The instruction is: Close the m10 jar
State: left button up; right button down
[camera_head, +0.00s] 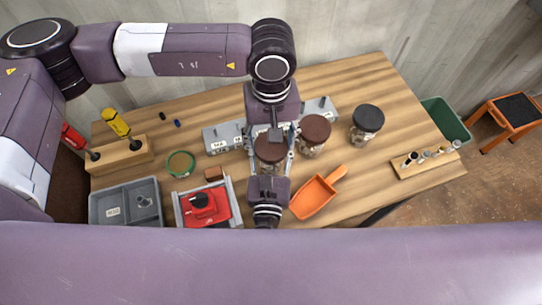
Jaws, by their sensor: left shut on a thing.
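A jar with a brown lid (268,153) stands at the middle of the table, partly hidden by my grippers. My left gripper (275,140) comes down from above and behind and is shut on the brown lid. My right gripper (270,168) comes in from the front edge, with its fingers close to the jar's sides; whether they grip it I cannot tell. A second brown-lidded jar (314,131) and a black-lidded jar (367,122) stand to the right. The jar labels are too small to read, and whether the lid is seated is hidden.
Grey labelled boxes (222,137) stand behind the jar. An orange scoop (314,197) lies at the front right. A tray with a red item (208,206), a grey divided bin (124,208) and a green-rimmed round container (180,163) are left. A wooden vial rack (425,163) is far right.

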aim_at(270, 167)
pick_arm(q)
jog(key=o, duration=1.3)
jog(key=shift+o, duration=0.2)
jog(key=shift+r, duration=0.15)
notch_tip(270, 167, up, 12)
pick_arm(e)
jog(key=c, duration=0.9)
grip_release()
jog(key=s, duration=1.2)
jog(key=shift+a, duration=0.3)
